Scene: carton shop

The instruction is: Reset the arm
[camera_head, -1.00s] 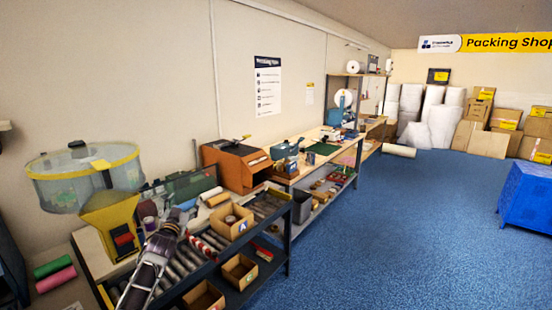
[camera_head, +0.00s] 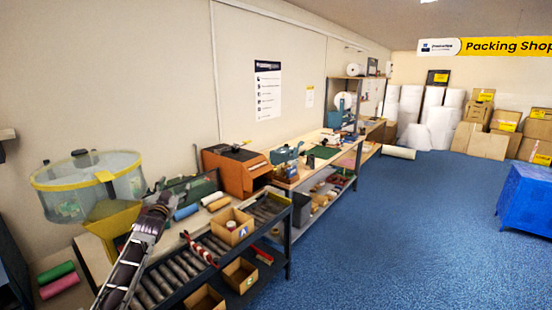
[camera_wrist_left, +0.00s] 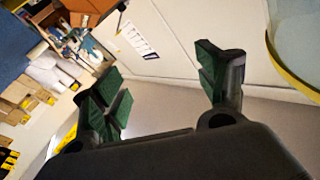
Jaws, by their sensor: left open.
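My left gripper (camera_head: 160,201) comes in from the lower left of the head view, over the left end of the roller bench and in front of the yellow hopper. In the left wrist view its two green-padded fingers (camera_wrist_left: 165,85) stand wide apart with nothing between them. Behind them are the pale wall and, at the left, the tilted room. My right gripper is in neither view.
A roller bench (camera_head: 170,276) carries cardboard bins (camera_head: 232,238) and rolls. A clear round bowl (camera_head: 70,200) with a yellow rim stands close to my left arm. An orange machine (camera_head: 237,171) sits further back. Blue floor (camera_head: 400,240) at the right is free; a blue cabinet (camera_head: 527,200) stands at its edge.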

